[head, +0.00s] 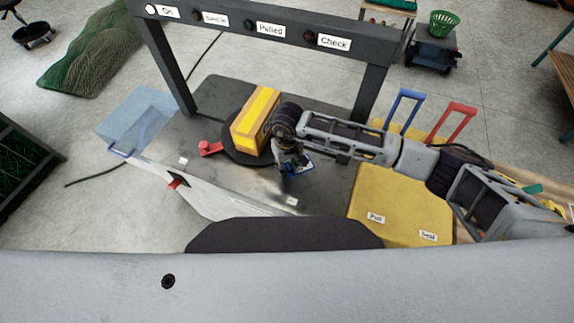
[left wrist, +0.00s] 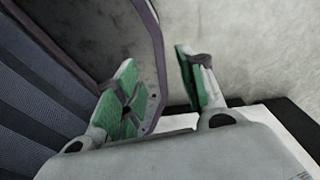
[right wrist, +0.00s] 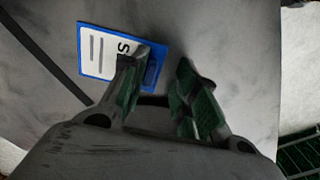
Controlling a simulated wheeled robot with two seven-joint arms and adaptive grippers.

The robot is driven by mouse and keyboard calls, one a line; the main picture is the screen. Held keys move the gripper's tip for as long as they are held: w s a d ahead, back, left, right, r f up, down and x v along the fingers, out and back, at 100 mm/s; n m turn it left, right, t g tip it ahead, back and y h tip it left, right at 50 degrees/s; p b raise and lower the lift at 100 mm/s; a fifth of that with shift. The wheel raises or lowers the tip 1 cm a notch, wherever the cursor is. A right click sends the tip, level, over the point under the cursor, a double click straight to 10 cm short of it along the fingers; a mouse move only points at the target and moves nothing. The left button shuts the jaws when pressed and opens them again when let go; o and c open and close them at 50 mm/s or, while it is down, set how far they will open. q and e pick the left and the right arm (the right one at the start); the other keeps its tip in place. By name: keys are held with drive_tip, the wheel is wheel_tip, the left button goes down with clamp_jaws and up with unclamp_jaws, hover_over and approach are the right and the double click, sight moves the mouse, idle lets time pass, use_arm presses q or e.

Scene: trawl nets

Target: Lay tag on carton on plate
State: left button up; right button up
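The yellow carton (head: 255,117) lies on the dark round plate (head: 232,153) on the grey bench under the frame. The tag (head: 304,166), a white card with a blue border, is by my right gripper (head: 287,168), just right of the carton. In the right wrist view the tag (right wrist: 97,52) appears flat against the grey surface, partly hidden by the left finger. My right gripper's fingers (right wrist: 166,62) are apart, with a gap between them. My left gripper (left wrist: 157,62) is open and empty; it does not show in the head view.
A dark frame (head: 270,30) with labelled lamps spans the bench. A red knob (head: 209,148) sits left of the plate.

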drive_tip(key=shift+r, duration=0.7)
wheel_tip(320, 180, up, 4)
drive_tip(key=shift+r+b, duration=0.1)
drive_tip(key=shift+b, duration=0.45)
use_arm(q)
drive_tip(key=shift+w+a+f+b, duration=0.2)
drive_tip(key=shift+a+f+b, duration=0.1)
drive_tip(key=shift+f, duration=0.2)
drive_tip(key=shift+w+a+f+b, duration=0.2)
drive_tip(key=shift+a+f, duration=0.1)
drive_tip(key=shift+f, duration=0.15)
use_arm(e)
wheel_tip(320, 180, up, 7)
drive_tip(key=shift+f, duration=0.2)
drive_tip(key=shift+o, duration=0.2)
